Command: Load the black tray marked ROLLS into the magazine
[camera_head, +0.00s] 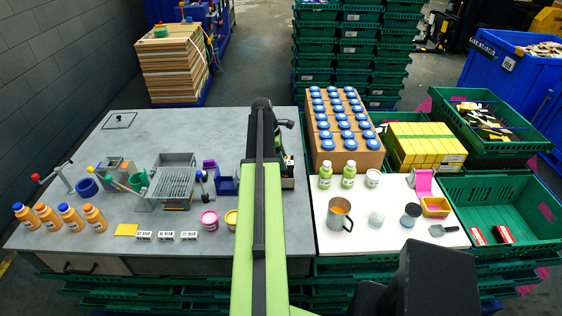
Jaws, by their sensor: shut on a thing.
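My green and black arm reaches forward over the right part of the grey table. Its end hides most of my gripper (285,150), which is shut on what looks like the black tray. A dark, box-like piece (288,171) with a pale lower side shows just right of the arm; I cannot read a ROLLS mark on it. I cannot tell whether it touches the table. I cannot clearly identify the magazine; part of that area is behind the arm.
Left on the grey table (115,150) stand a grey slotted fixture (176,183), a blue holder (226,186) and several orange bottles (70,216). Right, a white board (385,235) carries a metal jug (340,214) and green bottles (326,175). Blue-capped goods (343,155) stand behind it.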

